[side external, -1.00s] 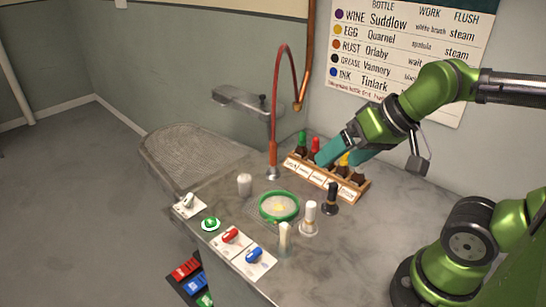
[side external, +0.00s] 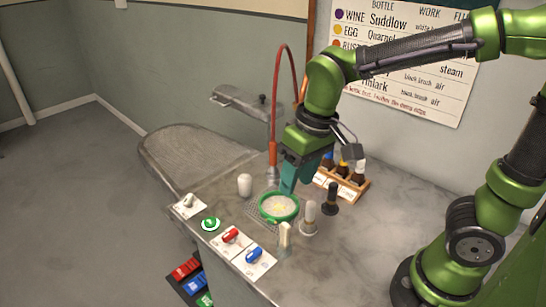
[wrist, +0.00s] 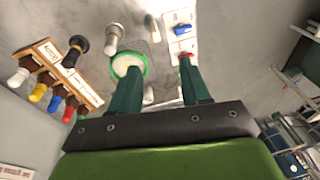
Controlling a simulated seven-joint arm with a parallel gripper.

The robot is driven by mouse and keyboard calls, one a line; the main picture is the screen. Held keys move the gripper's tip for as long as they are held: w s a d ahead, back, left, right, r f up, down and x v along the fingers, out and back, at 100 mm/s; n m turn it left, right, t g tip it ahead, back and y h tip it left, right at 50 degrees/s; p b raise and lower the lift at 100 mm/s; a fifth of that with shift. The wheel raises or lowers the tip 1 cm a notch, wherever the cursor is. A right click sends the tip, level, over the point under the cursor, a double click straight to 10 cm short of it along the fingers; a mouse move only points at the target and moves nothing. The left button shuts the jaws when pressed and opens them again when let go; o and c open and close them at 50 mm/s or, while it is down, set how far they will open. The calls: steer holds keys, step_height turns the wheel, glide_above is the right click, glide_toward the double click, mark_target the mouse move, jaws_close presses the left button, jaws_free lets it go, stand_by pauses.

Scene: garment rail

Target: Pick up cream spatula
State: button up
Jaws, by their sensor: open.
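A pale cream upright piece (side external: 285,237), which looks like the cream spatula, stands at the front of the counter, right of the blue switch. It also shows at the top of the wrist view (wrist: 152,28). My gripper (side external: 289,190) is open and empty, pointing down by the back edge of a green-rimmed round dish (side external: 265,212), behind the spatula and apart from it. In the wrist view my two fingers (wrist: 159,66) are spread wide, with the spatula beyond their tips.
A white-topped brush (side external: 310,214) and a black brush (side external: 331,197) stand close right of the dish. A bottle rack (side external: 350,191) is behind, partly hidden by my gripper. A white cylinder (side external: 245,185) stands left of the dish. Red (side external: 231,237) and blue (side external: 255,256) switches line the front edge.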

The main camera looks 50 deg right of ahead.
steer(key=w+a+g+h, duration=0.1)
steer(key=w+a+g, duration=0.1)
glide_toward(284, 233)
steer(key=shift+n, duration=0.3)
step_height(284, 233, down, 6)
steer(key=shift+d+r, duration=0.1)
steer(key=shift+r, duration=0.05)
steer(key=shift+w+d+f, duration=0.1)
steer(key=shift+f, duration=1.3)
steer(key=shift+w+d+f, duration=0.1)
steer(key=shift+f, duration=1.35)
jaws_close()
